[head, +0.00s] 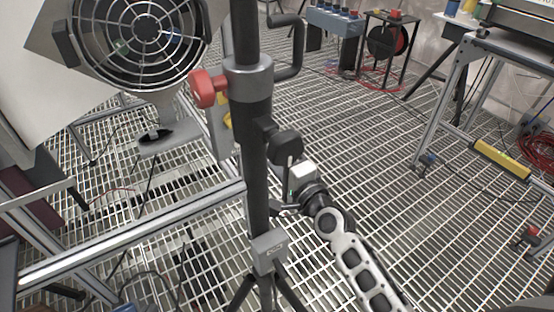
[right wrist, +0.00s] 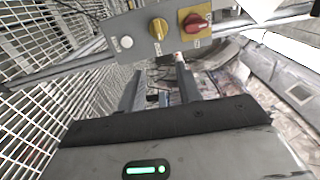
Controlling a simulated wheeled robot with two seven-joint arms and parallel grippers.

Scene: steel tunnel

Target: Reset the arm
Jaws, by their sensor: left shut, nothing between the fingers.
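A caged round fan or lamp (head: 143,35) is at the upper left. Metal rails (head: 130,232) cross the left. A workbench frame (head: 445,105) stands at the right. The grating floor (head: 400,190) between is mostly clear.

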